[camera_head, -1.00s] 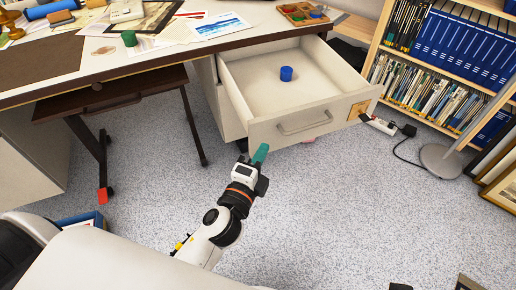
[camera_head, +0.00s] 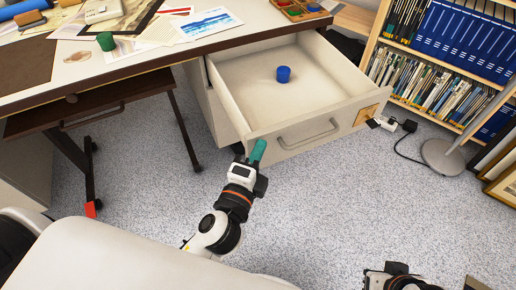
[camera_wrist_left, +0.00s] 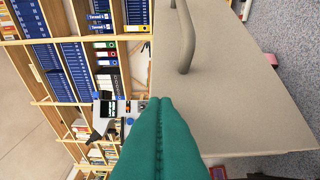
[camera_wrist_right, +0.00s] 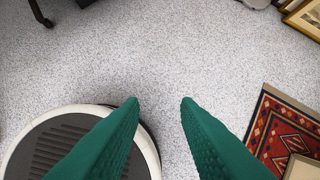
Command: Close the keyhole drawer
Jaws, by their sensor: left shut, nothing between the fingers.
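The drawer (camera_head: 300,85) is pulled out from under the desk, its pale front panel facing me. A curved handle (camera_head: 308,137) is on the front, and a tan plate (camera_head: 366,115) sits near its right end; a keyhole is too small to make out. A blue round object lies inside. My left gripper (camera_head: 258,150) is shut and empty, its teal fingertips overlapping the left end of the drawer front. The left wrist view shows the shut fingers (camera_wrist_left: 157,102) beside the panel and handle (camera_wrist_left: 182,35); I cannot tell whether they touch. My right gripper (camera_wrist_right: 160,100) is open and empty above the floor.
The desk (camera_head: 150,62) holds papers and small items. A bookshelf (camera_head: 440,75) stands right of the drawer. A power strip and cable lie on the floor, near a lamp base (camera_head: 442,157) and framed prints (camera_head: 503,180).

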